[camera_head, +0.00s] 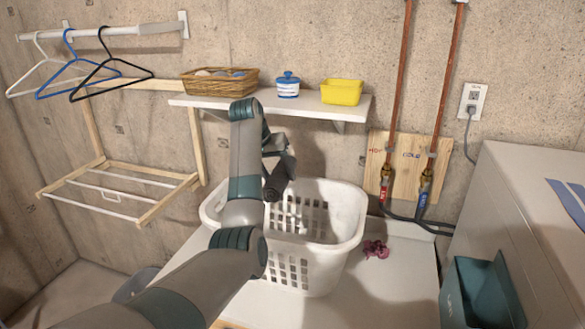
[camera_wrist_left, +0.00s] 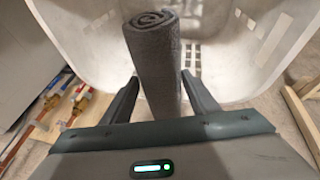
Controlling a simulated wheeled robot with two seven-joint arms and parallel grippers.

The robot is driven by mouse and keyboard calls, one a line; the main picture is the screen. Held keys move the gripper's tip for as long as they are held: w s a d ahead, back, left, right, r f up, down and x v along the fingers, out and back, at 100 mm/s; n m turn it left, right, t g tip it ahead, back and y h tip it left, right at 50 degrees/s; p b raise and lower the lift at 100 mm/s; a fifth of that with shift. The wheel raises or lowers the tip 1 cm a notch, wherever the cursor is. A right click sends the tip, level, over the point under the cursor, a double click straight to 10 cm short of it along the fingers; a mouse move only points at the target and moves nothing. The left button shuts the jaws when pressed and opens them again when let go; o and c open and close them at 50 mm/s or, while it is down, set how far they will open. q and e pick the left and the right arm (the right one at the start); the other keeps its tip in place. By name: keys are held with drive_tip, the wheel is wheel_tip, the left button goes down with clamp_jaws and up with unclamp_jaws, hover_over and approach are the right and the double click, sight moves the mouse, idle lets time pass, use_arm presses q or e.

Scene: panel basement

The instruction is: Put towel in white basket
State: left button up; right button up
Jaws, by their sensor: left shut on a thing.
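A dark grey rolled towel (camera_wrist_left: 152,62) stands out between the two fingers of my left gripper (camera_wrist_left: 160,98), which is shut on it. In the head view the left gripper (camera_head: 279,168) is above the white basket (camera_head: 318,262), near its back side, and the towel there is hard to tell from the dark fingers. The wrist view shows the towel's spiral end over the basket's inside (camera_wrist_left: 222,50). The basket stands upright on a white surface. My arm hides its left part. My right gripper is not in view.
A wall shelf (camera_head: 310,103) behind holds a wicker basket (camera_head: 220,82), a blue-and-white jar (camera_head: 288,86) and a yellow bin (camera_head: 341,92). Copper pipes (camera_head: 400,80) run down the wall. A pink item (camera_head: 375,249) lies right of the basket. A teal bin (camera_head: 482,293) is front right.

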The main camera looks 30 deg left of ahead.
use_arm(q)
drive_tip(key=shift+w+d, duration=0.1)
drive_tip(key=shift+w, duration=0.15)
drive_tip(key=shift+s+r, duration=0.1)
drive_tip(key=shift+r, duration=0.1)
drive_tip(key=shift+s+r, duration=0.2)
drive_tip(key=shift+s, duration=0.25)
drive_tip(key=shift+w, duration=0.1)
drive_tip(key=shift+w+f, duration=0.15)
drive_tip(key=shift+f, duration=2.95)
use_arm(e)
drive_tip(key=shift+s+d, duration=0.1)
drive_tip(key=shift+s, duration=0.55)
